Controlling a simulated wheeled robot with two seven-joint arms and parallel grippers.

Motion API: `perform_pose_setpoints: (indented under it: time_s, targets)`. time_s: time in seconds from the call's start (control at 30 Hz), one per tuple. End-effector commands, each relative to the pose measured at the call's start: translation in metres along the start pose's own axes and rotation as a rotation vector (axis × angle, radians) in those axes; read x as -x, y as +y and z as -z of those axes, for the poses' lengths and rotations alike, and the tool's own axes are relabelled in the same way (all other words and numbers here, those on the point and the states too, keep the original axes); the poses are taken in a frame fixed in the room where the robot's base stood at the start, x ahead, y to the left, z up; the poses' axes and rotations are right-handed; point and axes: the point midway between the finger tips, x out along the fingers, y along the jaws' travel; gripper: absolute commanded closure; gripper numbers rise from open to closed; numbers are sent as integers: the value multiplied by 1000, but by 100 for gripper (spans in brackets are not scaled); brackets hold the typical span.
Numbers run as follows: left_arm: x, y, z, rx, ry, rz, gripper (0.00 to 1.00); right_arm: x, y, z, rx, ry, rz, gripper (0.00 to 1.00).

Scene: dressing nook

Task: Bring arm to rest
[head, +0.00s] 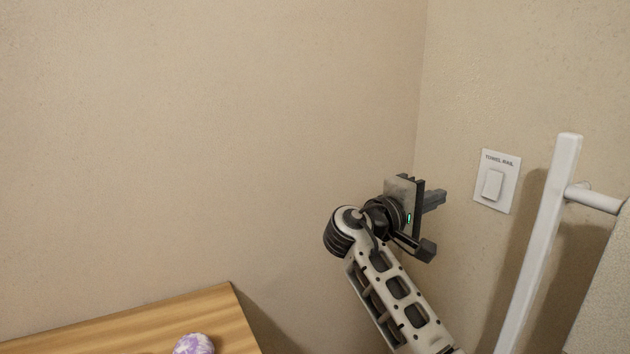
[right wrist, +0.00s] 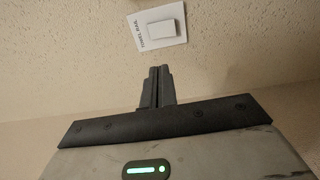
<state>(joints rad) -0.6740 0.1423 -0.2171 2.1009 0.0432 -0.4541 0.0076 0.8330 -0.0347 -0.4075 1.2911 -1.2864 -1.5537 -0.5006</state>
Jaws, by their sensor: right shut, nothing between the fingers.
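My right gripper (head: 435,200) is raised in front of the corner of the room, pointing at the right-hand wall. In the right wrist view its two dark fingers (right wrist: 157,88) are together, with nothing between them. A white wall switch (head: 493,184) on a plate labelled "TOWEL RAIL" is just to the right of the fingertips in the head view. In the right wrist view the switch (right wrist: 162,29) lies beyond the fingertips, with a strip of wall showing between. My left gripper is not in view.
A white rail (head: 540,240) stands out from the wall right of the switch, close to my right arm. A wooden surface (head: 140,325) is at the lower left, with a purple-and-white rounded object (head: 194,344) on it. The wall (head: 200,130) above it is bare.

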Motion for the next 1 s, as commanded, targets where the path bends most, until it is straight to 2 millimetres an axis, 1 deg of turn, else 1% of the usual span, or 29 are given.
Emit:
perform_pose_setpoints:
  time_s: [0.03, 0.07, 0.1, 0.17, 0.2, 0.27, 0.3, 0.37, 0.4, 0.47, 0.5, 0.57, 0.6, 0.67, 0.7, 0.73, 0.8, 0.9, 1.0]
  targets:
    - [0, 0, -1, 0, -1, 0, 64, 1, -30, 1, 11, 48, 44, 100]
    - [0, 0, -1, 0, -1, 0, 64, 2, -49, 2, 12, 84, 76, 100]
    - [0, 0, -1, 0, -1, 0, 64, 6, -76, 2, 7, 138, 125, 100]
    - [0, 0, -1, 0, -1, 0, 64, 14, -121, 1, -8, 224, 211, 100]
    - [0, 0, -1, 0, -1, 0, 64, 22, -151, -2, -24, 281, 275, 100]
    - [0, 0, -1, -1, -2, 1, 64, 37, -194, -9, -58, 363, 375, 100]
    - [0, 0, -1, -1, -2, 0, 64, 49, -221, -17, -87, 411, 446, 100]
    - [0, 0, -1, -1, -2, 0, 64, 70, -259, -31, -140, 479, 557, 100]
    - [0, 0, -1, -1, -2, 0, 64, 86, -283, -43, -182, 518, 636, 100]
    - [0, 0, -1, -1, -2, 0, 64, 113, -314, -64, -259, 568, 759, 100]
    - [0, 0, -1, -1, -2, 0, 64, 131, -330, -80, -316, 594, 842, 100]
    - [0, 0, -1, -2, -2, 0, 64, 158, -349, -105, -413, 619, 964, 100]
    - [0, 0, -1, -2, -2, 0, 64, 176, -357, -122, -479, 629, 1040, 100]
    - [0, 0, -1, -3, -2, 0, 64, 199, -363, -146, -580, 629, 1143, 100]
    - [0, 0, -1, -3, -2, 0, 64, 212, -364, -160, -646, 625, 1203, 100]
    - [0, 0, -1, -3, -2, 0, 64, 220, -364, -170, -691, 619, 1243, 100]
    - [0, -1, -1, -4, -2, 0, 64, 236, -360, -189, -786, 601, 1320, 100]
    - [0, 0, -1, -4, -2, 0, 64, 249, -354, -207, -886, 575, 1389, 100]
    - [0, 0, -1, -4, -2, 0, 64, 255, -349, -214, -937, 562, 1419, 100]
